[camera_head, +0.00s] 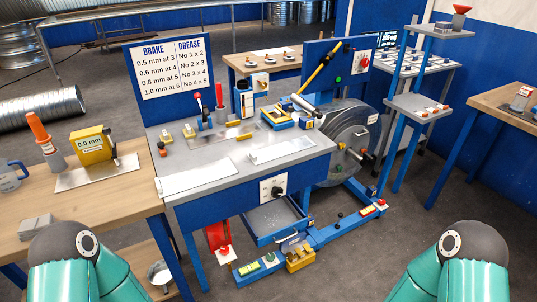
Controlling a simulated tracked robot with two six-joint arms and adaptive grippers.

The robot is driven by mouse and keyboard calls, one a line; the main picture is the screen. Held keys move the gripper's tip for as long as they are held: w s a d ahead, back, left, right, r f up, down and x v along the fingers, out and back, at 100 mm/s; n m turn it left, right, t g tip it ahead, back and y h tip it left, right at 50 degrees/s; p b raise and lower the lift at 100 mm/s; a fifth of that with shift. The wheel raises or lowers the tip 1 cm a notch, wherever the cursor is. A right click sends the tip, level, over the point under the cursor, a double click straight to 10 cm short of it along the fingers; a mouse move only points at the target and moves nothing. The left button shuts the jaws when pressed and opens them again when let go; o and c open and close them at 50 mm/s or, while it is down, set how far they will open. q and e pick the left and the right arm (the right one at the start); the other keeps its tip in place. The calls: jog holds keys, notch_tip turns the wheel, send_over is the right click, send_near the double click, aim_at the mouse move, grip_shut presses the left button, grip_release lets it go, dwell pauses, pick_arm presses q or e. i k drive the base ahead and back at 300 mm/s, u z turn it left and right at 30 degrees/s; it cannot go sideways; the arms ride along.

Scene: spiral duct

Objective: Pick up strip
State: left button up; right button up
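I cannot tell which piece is the task's strip. A flat grey metal strip (98,176) lies on the left wooden table, partly under a yellow gauge (92,148) reading 0.0 mm. A pale flat sheet (198,178) lies at the front left of the machine bench. Another pale flat piece (282,151) lies at the bench's front right. Only teal and dark links of my two arms show at the bottom left and bottom right corners. Neither gripper is in view.
The blue machine bench (255,185) stands in the middle, with a BRAKE and GREASE chart (173,67) behind. An orange-topped bottle (46,144) and blue mug (10,176) stand on the left table. Blue rails with a yellow block (299,257) reach forward. The floor at front right is clear.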

aim_at(276, 151)
jog(key=z, duration=0.25)
jog(key=i, duration=1.05)
jog(key=u, duration=2.2)
jog(key=k, duration=1.05)
jog(key=z, duration=0.45)
